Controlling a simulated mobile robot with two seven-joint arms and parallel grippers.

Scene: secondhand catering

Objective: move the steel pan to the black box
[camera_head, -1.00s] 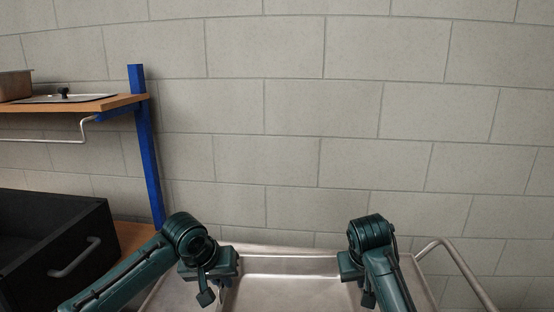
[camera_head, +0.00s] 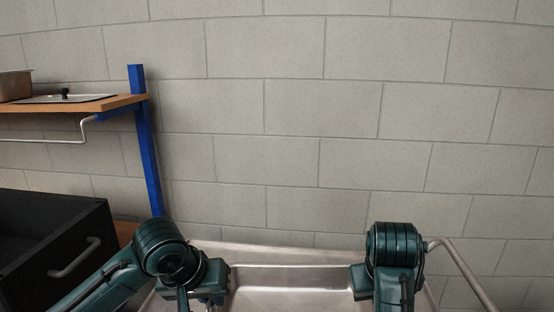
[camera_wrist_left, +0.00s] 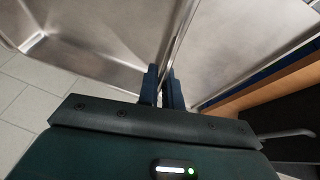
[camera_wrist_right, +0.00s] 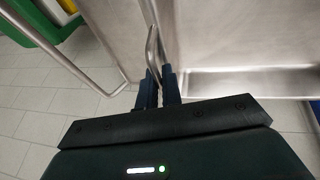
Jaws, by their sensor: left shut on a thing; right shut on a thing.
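The steel pan (camera_head: 292,272) is a wide, shallow metal vessel low in the middle of the head view, between my grippers. My left gripper (camera_head: 218,284) is shut on its left side; the left wrist view shows its fingers (camera_wrist_left: 163,88) pinching the rim. My right gripper (camera_head: 360,281) is shut on its right side; the right wrist view shows its fingers (camera_wrist_right: 157,88) on a thin metal edge. The pan's near part is cut off by the head view's lower edge. The black box (camera_head: 78,240), open-topped with a grey handle, stands at the left.
A steel trolley (camera_head: 225,251) with a tubular handle (camera_head: 462,272) lies under and behind the pan. A wooden shelf (camera_head: 115,103) on a blue post (camera_head: 149,160) rises above the black box. A block wall closes the back. Green and yellow items show in the right wrist view.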

